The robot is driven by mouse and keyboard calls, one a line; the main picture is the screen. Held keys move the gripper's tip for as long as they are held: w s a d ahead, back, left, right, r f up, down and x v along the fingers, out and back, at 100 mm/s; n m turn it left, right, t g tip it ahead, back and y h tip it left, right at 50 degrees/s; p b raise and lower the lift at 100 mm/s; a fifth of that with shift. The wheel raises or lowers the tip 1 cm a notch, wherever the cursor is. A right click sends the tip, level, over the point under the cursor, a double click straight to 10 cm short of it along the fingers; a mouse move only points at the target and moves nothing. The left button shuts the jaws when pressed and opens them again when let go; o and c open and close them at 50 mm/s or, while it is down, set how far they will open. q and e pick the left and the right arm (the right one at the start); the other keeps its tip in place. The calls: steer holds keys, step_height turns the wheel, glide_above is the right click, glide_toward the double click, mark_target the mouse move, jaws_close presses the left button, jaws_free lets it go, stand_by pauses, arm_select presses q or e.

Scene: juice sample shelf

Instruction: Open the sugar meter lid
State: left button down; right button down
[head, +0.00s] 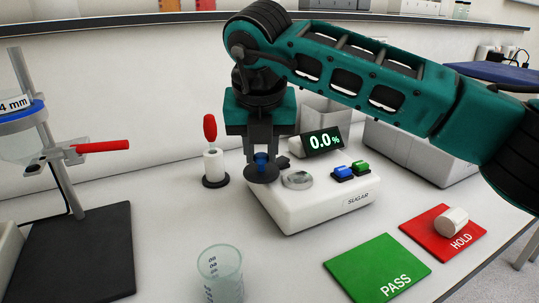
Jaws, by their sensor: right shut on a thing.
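The white sugar meter (315,203) stands on the bench, with a display (322,141) reading 0.0%. Its dark round lid (262,174) has a blue knob (262,160) and sits at the meter's back left. A round, silvery sample well (297,180) shows uncovered just right of the lid. My right gripper (261,157) points down from above and is shut on the blue knob. I cannot tell whether the lid rests on the meter or is slightly above it. My left gripper is not in view.
A glass beaker (220,272) stands in front. A red-handled dropper (210,135) stands in a holder left of the meter. A green PASS mat (365,268) and a red HOLD mat (425,232) with a white cylinder (452,221) lie at right. A stand (85,250) is at left.

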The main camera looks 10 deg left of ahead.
steer(key=shift+w+a+m+h, duration=0.2)
steer(key=shift+a+m+h, duration=0.1)
steer(key=shift+m, duration=0.35)
steer(key=shift+w+a+m+h, duration=0.2)
steer(key=shift+a+m, duration=0.1)
steer(key=shift+m, duration=0.35)
steer(key=c, duration=0.9)
jaws_free()
steer(key=p+v, duration=0.1)
steer(key=v, duration=1.2)
steer(key=shift+s+f, duration=0.1)
steer(key=shift+s, duration=0.05)
